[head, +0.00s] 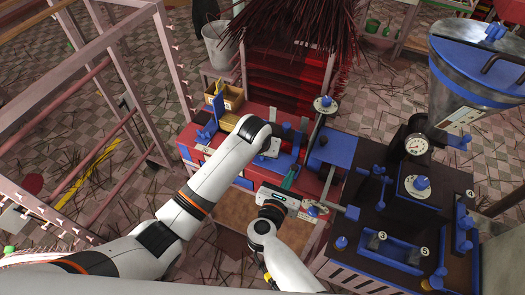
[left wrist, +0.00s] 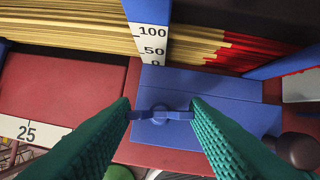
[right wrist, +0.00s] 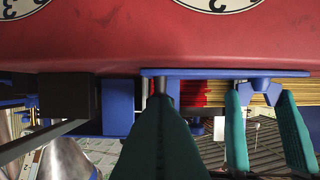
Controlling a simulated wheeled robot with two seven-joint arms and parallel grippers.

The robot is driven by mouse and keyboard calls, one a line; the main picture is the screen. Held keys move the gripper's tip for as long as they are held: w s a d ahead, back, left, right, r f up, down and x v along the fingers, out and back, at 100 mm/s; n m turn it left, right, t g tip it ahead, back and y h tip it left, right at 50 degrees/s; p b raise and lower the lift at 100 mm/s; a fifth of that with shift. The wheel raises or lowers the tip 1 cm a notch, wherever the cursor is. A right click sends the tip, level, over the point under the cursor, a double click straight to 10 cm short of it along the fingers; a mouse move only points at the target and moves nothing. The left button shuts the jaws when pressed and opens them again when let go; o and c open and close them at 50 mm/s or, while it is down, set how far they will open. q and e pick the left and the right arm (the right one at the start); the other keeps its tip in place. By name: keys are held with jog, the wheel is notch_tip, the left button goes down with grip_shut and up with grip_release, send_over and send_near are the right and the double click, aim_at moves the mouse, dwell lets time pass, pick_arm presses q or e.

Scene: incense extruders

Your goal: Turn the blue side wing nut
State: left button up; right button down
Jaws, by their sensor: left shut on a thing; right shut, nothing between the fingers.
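The blue side wing nut (left wrist: 160,115) sits on the front of a blue block (left wrist: 205,100) in the left wrist view, its wings spread sideways. My left gripper (left wrist: 161,107) is shut on it, with one green finger against each wing. In the right wrist view the same wing nut (right wrist: 258,90) shows below a blue plate, between the left fingers. In the head view the left arm (head: 230,160) hides the nut and left fingertips. My right gripper (head: 290,179) is shut and empty; its green fingers (right wrist: 160,105) are together, to the left of the nut in the right wrist view.
A white scale (left wrist: 150,45) stands upright behind the nut, with yellow and red sticks (left wrist: 215,45) beyond. The red bench (left wrist: 60,90) carries another scale. A dark table with blue parts (head: 400,210) stands at the right, and a pink rack (head: 95,60) at the left.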

dwell(0.4)
pick_arm(q)
jog(key=o, duration=1)
jog(key=v, duration=1.2)
jog(key=shift+a, duration=0.1)
